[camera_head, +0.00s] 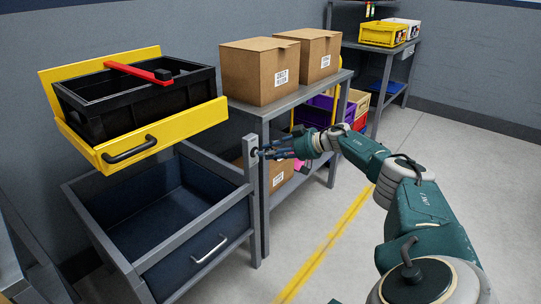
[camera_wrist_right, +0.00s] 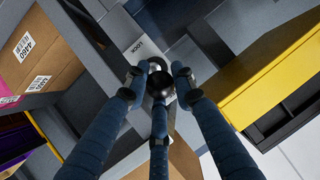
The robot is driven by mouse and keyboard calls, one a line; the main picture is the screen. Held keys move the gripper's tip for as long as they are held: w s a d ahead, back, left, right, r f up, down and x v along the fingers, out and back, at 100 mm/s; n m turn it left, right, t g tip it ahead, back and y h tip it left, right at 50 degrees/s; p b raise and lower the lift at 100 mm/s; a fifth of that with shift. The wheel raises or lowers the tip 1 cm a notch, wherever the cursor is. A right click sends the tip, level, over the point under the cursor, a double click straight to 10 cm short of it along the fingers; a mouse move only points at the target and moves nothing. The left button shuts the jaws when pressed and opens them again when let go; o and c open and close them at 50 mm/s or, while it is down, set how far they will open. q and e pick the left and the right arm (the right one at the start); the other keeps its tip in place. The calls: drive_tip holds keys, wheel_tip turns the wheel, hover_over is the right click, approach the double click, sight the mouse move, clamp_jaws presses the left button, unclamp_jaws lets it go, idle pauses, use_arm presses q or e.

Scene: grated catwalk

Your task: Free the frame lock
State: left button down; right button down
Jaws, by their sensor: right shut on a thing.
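The frame lock is a dark round knob (camera_wrist_right: 160,84) on a grey upright post (camera_head: 251,178), beside a white plate marked LOCK (camera_wrist_right: 137,46). My right gripper (camera_head: 262,152) reaches the top of this post from the right. In the right wrist view its three blue fingers (camera_wrist_right: 160,78) are closed around the knob, with fingertips on its sides and below it. The fingers hide most of the lock in the head view. The grey frame (camera_head: 112,254) holds an open yellow upper drawer (camera_head: 170,134) and a blue lower drawer (camera_head: 200,232). My left gripper is not in view.
A black crate (camera_head: 135,106) with a red bar (camera_head: 137,72) sits in the yellow drawer. A grey shelf unit (camera_head: 300,96) with cardboard boxes (camera_head: 258,72) stands close behind the post. Open floor with a yellow line (camera_head: 325,246) lies at the right.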

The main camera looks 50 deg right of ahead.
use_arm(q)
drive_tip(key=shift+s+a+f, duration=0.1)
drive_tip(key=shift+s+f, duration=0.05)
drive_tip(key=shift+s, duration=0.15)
use_arm(e)
drive_tip(key=c, duration=1.4)
unclamp_jaws()
drive_tip(key=shift+c, duration=0.2)
drive_tip(key=shift+s+d, duration=0.1)
drive_tip(key=shift+s, duration=0.05)
drive_tip(key=shift+s+d+r, duration=0.15)
drive_tip(key=shift+s+r, duration=0.05)
drive_tip(key=shift+s, duration=0.15)
drive_tip(key=v, duration=1)
drive_tip(key=shift+s+r, duration=0.3)
